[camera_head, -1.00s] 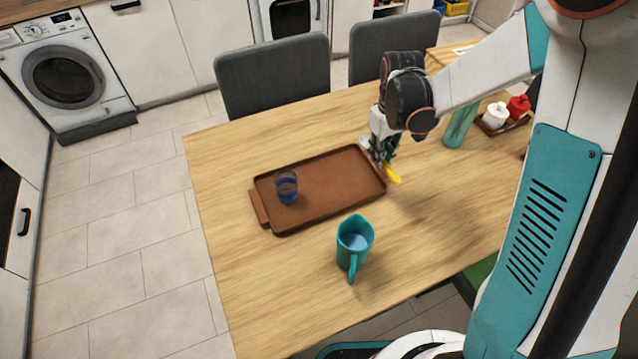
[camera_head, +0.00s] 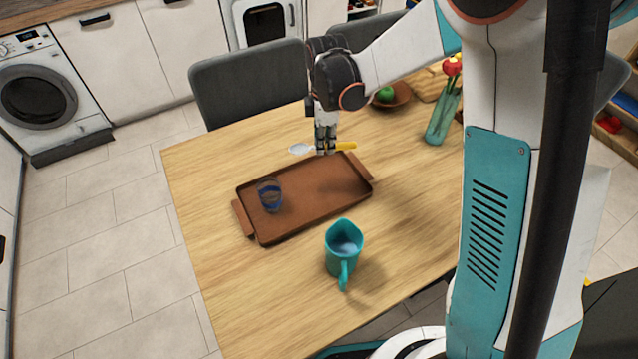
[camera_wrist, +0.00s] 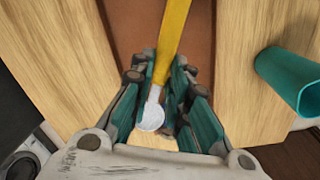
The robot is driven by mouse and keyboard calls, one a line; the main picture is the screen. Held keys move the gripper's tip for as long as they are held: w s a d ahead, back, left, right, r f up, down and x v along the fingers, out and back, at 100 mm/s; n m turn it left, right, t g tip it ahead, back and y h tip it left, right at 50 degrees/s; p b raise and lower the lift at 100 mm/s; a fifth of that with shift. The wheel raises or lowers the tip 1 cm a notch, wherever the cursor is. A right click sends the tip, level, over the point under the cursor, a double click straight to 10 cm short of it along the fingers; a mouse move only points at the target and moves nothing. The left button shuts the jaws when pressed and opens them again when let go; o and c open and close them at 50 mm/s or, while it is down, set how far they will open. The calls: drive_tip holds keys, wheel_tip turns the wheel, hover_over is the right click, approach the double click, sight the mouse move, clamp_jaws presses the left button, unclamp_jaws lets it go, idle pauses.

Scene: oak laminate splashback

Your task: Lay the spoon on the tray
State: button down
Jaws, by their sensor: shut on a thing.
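The spoon has a bright yellow handle (camera_head: 346,146) and a pale silver bowl (camera_head: 299,149). My gripper (camera_head: 326,148) is shut on it near the middle and holds it level in the air, in the picture at the tray's far edge. In the wrist view the yellow handle (camera_wrist: 174,35) points up the picture and the bowl (camera_wrist: 152,118) lies between the teal fingers (camera_wrist: 161,75). The brown tray (camera_head: 318,205) lies flat on the table; part of it (camera_wrist: 200,30) shows behind the handle in the wrist view.
A blue glass (camera_head: 269,195) stands on the tray's left part. A teal jug (camera_head: 343,250) stands in front of the tray; it also shows in the wrist view (camera_wrist: 295,80). A flower vase (camera_head: 441,120) and a fruit bowl (camera_head: 391,98) stand behind right. The tray's middle and right are bare.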

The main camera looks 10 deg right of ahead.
sight(324, 185)
wheel_tip(324, 185, down, 15)
drive_tip(key=b, duration=0.4)
drive_tip(key=shift+f+b, duration=0.1)
drive_tip(key=shift+b, duration=0.2)
drive_tip(key=shift+f, duration=0.15)
drive_tip(key=c, duration=1.5)
unclamp_jaws()
drive_tip(key=shift+c, duration=0.2)
drive_tip(key=shift+r, duration=0.2)
